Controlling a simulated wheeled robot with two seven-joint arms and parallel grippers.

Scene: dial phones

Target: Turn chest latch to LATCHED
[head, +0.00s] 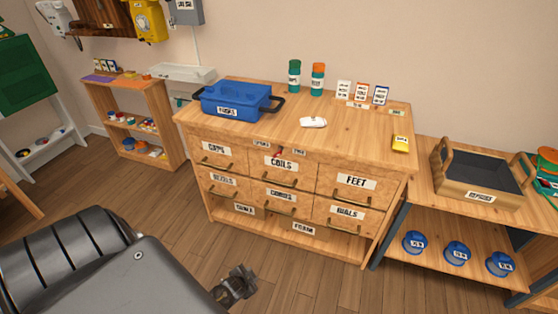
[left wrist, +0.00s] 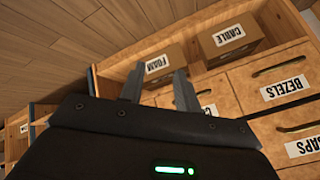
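The wooden chest (head: 343,155) stands in the middle of the head view, with labelled drawers in its front. The small red latch (head: 279,151) sits at the top of its front, above the COILS label, between two small white plates (head: 261,143) and (head: 299,152). The plates are too small to read, and I cannot tell which way the latch points. My left gripper (head: 237,286) is low in front of the chest, well below and apart from the latch. Its two fingers (left wrist: 157,86) are spread and empty in the left wrist view, which does not show the latch. My right gripper is out of view.
A blue bin (head: 232,105), two shakers and a white object lie on the chest top. FOAM (left wrist: 165,62) and CABLE (left wrist: 229,40) boxes sit on its lower shelf. A bench with a REFUSE tray (head: 468,190) stands at right. The floor before the chest is clear.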

